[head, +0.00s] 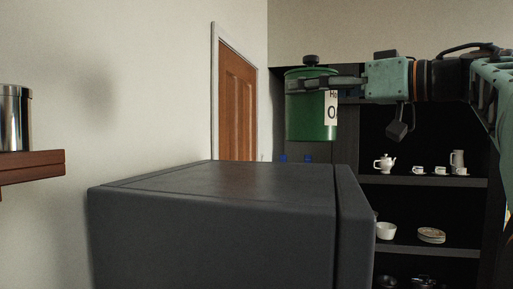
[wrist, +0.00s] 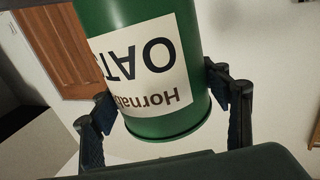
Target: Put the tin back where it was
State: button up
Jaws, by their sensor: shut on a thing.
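A green tin (head: 311,115) with a dark lid and knob and a white label is held up in the air in the head view. My gripper (head: 327,84) comes from the right and is shut on the tin near its top. The tin hangs upright above the back right part of a dark grey box-shaped surface (head: 220,185), apart from it. In the wrist view the tin (wrist: 160,118) shows its "OATS" label upside down, with my gripper's fingers (wrist: 165,112) on both sides of it.
A wooden wall shelf (head: 32,165) at the left holds a shiny metal canister (head: 15,118). The top of the grey box is bare. Behind it, a dark shelf unit (head: 425,181) holds a teapot (head: 385,163), cups, a bowl and plates. A brown door (head: 237,105) stands at the back.

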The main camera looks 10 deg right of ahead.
jog(key=w+a+f+b, duration=0.2)
jog(key=w+f, duration=0.3)
jog(key=f, duration=0.4)
jog(key=shift+w+a+f, duration=0.2)
jog(key=shift+a+f, duration=0.05)
jog(key=shift+a, duration=0.4)
jog(key=shift+f, duration=0.1)
jog(key=o, duration=2.1)
jog(key=shift+f, duration=0.1)
jog(key=v, duration=1.2)
jog(key=shift+r, duration=0.2)
